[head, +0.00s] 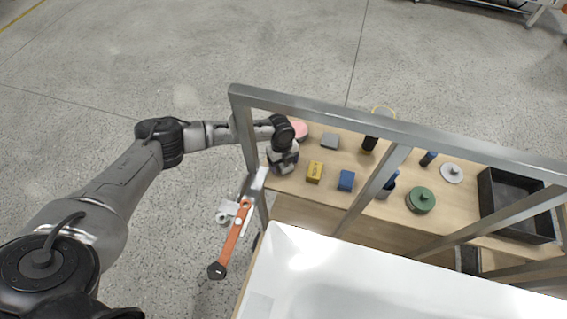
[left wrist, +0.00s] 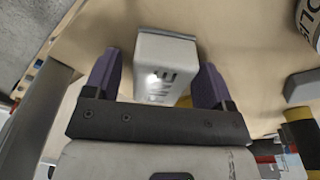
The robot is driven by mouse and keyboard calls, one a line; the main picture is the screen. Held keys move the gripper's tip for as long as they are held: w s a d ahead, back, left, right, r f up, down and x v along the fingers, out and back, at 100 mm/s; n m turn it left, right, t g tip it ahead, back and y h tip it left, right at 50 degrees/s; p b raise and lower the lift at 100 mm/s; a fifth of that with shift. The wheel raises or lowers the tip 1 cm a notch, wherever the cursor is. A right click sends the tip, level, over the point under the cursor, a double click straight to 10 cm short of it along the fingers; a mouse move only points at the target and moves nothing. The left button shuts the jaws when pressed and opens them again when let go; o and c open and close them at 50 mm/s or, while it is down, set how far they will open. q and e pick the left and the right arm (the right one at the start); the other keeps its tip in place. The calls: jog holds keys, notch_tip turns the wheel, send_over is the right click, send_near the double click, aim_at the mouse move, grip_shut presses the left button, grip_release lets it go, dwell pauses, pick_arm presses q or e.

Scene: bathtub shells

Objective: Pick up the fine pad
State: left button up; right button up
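The fine pad (left wrist: 165,68) is a pale grey-white block with dark lettering that reads "FINE". In the left wrist view it stands between the two purple fingers of my left gripper (left wrist: 155,80). The fingers are apart, with a visible gap at the pad's left side. In the head view my left gripper (head: 283,160) is over the left end of the wooden shelf, and I cannot make out the fine pad there; the gripper seems to cover it. My right gripper is not in view.
On the shelf (head: 300,190) stand a yellow block (head: 315,171), a blue block (head: 346,180), a grey block (head: 330,141), a pink disc (head: 299,130), a green round pot (head: 420,200) and a black bin (head: 515,205). Metal frame bars (head: 400,130) cross above. A white tub (head: 330,265) is in front.

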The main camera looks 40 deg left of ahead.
pick_arm(q)
jog(key=c, duration=1)
notch_tip(320, 180, up, 10)
jog(key=p, duration=0.2)
jog(key=shift+p, duration=0.4)
